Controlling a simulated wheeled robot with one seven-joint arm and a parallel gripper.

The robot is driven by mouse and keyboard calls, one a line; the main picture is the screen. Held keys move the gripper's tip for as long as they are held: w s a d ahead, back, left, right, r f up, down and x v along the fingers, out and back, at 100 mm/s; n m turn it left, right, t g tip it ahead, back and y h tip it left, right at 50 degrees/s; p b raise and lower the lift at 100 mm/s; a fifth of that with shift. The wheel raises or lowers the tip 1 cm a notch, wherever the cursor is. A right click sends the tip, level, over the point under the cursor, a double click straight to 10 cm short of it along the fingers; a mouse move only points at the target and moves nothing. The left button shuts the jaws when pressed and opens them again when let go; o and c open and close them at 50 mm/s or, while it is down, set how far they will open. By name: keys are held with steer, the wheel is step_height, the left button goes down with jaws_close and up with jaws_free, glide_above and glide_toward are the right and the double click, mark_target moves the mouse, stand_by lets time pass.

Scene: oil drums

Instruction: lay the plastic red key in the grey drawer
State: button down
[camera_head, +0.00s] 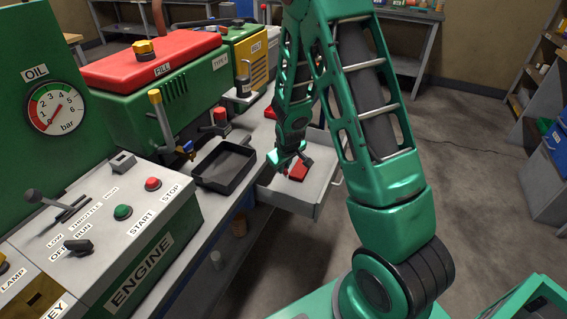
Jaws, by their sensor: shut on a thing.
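The grey drawer (291,202) is pulled open from the bench, right of the middle of the view. My gripper (288,168) reaches down from above, over the drawer's interior. It is shut on the red key (298,172), a small red piece that shows at the fingertips. The key is inside the drawer's outline in the picture. I cannot tell whether it touches the drawer floor. My gripper and wrist hide part of the key and the drawer's far side.
A black tray (224,167) sits on the bench left of the drawer. The green machine with a red tank (150,58) stands behind it. The engine control box (112,222) fills the left front. Open floor (470,200) lies to the right.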

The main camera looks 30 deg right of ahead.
steer(key=shift+h, duration=0.5)
steer(key=shift+a+f, duration=0.2)
steer(key=shift+f, duration=1.55)
steer(key=shift+a+f, duration=0.15)
steer(key=shift+f, duration=1.55)
steer(key=c, duration=1.7)
jaws_free()
steer(key=shift+s, duration=0.1)
steer(key=shift+o, duration=0.2)
steer(key=v, duration=1)
steer(key=shift+a+r, duration=0.15)
steer(key=shift+r, duration=0.1)
steer(key=shift+s, duration=0.1)
